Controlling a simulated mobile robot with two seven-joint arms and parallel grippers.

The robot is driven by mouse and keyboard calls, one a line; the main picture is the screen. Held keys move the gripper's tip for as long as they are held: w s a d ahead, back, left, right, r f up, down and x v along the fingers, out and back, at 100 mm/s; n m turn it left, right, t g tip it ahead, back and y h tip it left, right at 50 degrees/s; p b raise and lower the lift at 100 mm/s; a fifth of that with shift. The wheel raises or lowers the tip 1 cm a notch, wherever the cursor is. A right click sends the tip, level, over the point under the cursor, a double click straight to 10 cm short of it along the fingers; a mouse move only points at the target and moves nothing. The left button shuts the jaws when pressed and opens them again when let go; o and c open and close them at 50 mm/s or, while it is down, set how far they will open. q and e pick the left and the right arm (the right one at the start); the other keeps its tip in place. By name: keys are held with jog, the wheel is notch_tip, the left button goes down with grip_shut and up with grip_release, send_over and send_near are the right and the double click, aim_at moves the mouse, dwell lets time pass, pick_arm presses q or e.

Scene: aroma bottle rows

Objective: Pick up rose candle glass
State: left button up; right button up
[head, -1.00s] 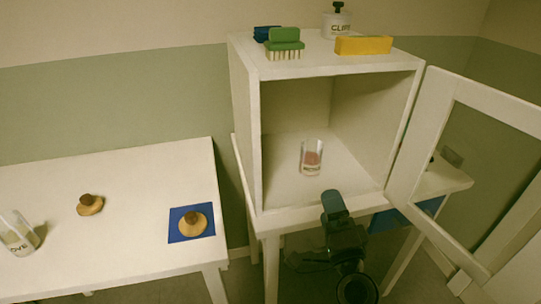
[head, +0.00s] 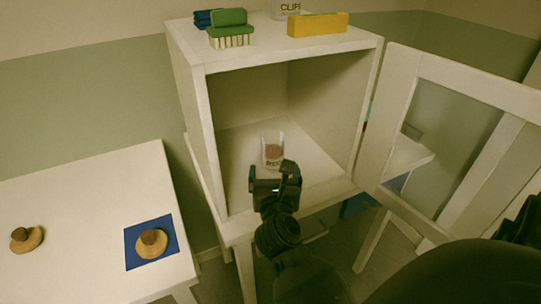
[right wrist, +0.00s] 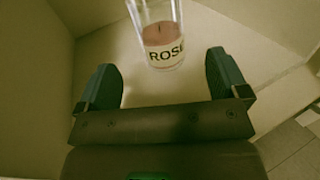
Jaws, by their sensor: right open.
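The rose candle glass (head: 273,148) stands upright on the floor of the open white cabinet. It is a clear glass with pinkish contents and a label. In the right wrist view the glass (right wrist: 160,36) shows the letters "ROSE", partly cut at the edge, and its top is out of the picture. My right gripper (head: 274,172) is at the cabinet's front opening, just in front of the glass. In the right wrist view its fingers (right wrist: 165,80) are apart, with nothing between them, and the glass is beyond the fingertips. My left gripper is not in view.
The cabinet door (head: 440,140) stands open at the right. A green brush (head: 230,30), a yellow block (head: 318,25) and a labelled bottle (head: 286,8) are on the cabinet top. The left table (head: 80,200) holds a blue mat (head: 132,252) and wooden lids (head: 27,239).

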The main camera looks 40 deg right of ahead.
aim_at(273, 158)
jog(key=shift+b+x, duration=0.3)
jog(key=shift+x, duration=3.95)
jog(key=shift+c, duration=0.2)
jog(key=shift+r, duration=0.1)
jog(key=c, duration=1.1)
